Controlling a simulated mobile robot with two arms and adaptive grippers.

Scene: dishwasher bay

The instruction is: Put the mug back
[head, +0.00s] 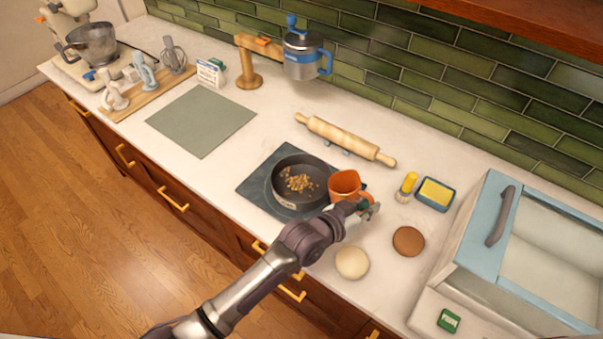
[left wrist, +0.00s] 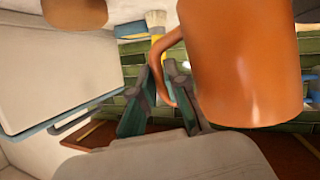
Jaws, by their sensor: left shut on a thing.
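An orange mug (head: 345,186) is at the right edge of a dark round pan (head: 301,200) in the head view. My left gripper (head: 366,209) is shut on the mug's handle, at its near right side. In the left wrist view the mug (left wrist: 245,60) fills the upper right, with its handle between the fingers of the gripper (left wrist: 160,95). I cannot tell for sure whether the mug touches the pan or the counter. The pan holds small golden-brown bits and sits on a dark square mat (head: 250,190). My right gripper is out of view.
A rolling pin (head: 345,139) lies behind the pan. A yellow-handled brush (head: 407,186), a yellow block in a blue dish (head: 435,194), and brown (head: 408,241) and cream (head: 351,262) round lumps are to the right. A blue-trimmed glass-lidded case (head: 520,255) stands far right. A bare grey-green mat (head: 202,122) lies left.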

